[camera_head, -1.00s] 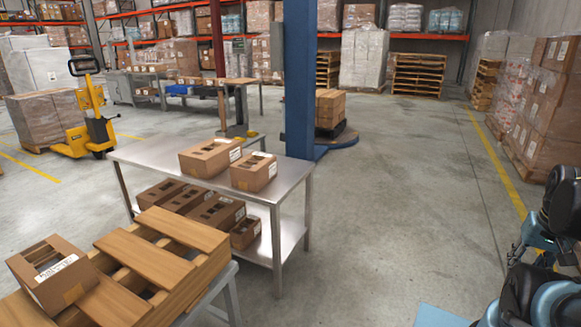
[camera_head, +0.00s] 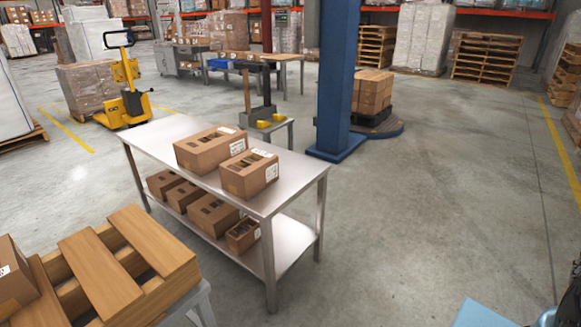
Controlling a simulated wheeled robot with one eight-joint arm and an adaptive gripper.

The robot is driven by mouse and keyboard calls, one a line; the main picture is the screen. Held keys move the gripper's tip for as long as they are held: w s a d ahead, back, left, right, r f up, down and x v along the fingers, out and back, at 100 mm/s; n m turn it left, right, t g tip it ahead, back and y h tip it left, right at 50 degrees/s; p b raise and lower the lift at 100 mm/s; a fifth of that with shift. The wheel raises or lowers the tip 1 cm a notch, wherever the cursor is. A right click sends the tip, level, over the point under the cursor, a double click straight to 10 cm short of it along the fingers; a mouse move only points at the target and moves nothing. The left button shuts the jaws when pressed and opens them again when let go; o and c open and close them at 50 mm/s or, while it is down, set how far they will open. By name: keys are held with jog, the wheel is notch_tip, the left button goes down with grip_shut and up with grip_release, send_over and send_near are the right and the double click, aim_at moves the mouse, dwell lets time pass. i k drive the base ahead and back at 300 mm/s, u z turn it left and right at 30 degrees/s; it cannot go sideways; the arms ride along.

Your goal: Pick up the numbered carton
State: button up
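Two brown open-topped cartons stand side by side on the steel table: a rear one (camera_head: 208,150) and a front one (camera_head: 250,175) with white labels on its right face. Several more cartons, such as a small one (camera_head: 242,236), stand on the lower shelf. Another carton (camera_head: 14,283) with a white label sits on a wooden slatted pallet (camera_head: 105,268) at the lower left, cut off by the picture edge. No number is legible on any carton, so I cannot tell which is the numbered one. My gripper is not in view.
The steel table (camera_head: 285,190) stands mid-left. Behind it are a blue column (camera_head: 334,85), a yellow pallet jack (camera_head: 128,100) and a small stand (camera_head: 268,127). A stack of cartons (camera_head: 372,92) stands beside the column. The floor right of the table is clear.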

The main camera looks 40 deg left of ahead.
aim_at(201, 154)
jog(key=i, duration=1.5)
jog(key=u, duration=3.2)
